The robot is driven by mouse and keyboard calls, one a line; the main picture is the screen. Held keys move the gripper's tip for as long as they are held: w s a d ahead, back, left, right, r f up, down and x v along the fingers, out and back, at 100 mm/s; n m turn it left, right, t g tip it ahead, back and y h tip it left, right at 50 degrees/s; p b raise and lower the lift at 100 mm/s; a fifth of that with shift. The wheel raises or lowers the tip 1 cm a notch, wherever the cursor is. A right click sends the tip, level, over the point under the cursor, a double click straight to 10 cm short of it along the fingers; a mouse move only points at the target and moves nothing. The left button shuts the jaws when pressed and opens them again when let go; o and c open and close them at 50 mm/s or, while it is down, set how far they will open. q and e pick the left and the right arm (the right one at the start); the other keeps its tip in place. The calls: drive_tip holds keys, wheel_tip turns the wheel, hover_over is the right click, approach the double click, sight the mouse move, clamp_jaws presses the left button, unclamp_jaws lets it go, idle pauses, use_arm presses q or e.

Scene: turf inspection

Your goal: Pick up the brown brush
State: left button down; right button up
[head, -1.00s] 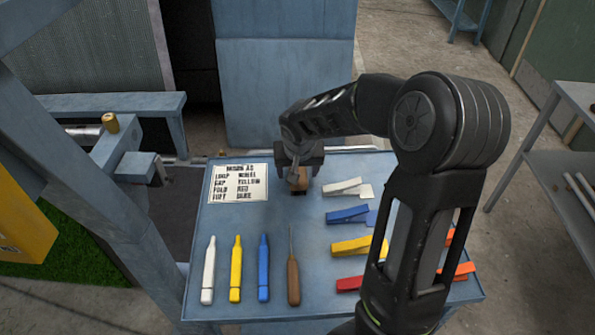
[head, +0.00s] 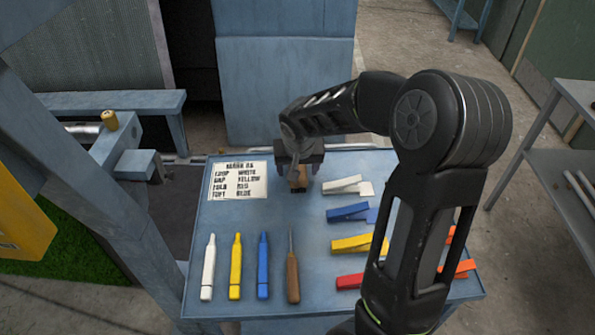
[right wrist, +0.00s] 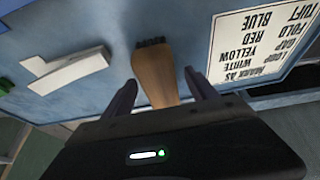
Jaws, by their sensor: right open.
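The brown brush (head: 298,179) lies on the blue table (head: 330,290) near its far edge, just right of the printed card. Its brown handle and dark bristles show clearly in the right wrist view (right wrist: 155,75). My right gripper (head: 299,166) is over the brush at its far end. In the right wrist view the two fingers of the gripper (right wrist: 160,92) stand apart, one on each side of the brush handle, with visible gaps. My left gripper is not in view.
The printed card (head: 238,182) lies left of the brush. White (head: 348,187), blue (head: 350,213), yellow (head: 357,245) and red (head: 350,281) clips lie to the right, partly behind my arm. Several markers (head: 236,268) and a wooden-handled awl (head: 293,276) lie at the front.

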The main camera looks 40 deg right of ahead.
drive_tip(key=shift+f, duration=0.15)
drive_tip(key=shift+c, duration=0.4)
drive_tip(key=c, duration=1.3)
drive_tip(key=shift+o, duration=0.2)
drive_tip(key=shift+r+p, duration=0.35)
drive_tip(key=shift+r, duration=0.2)
wheel_tip(320, 180, up, 10)
drive_tip(key=shift+f+b, duration=0.25)
drive_tip(key=shift+b, duration=0.35)
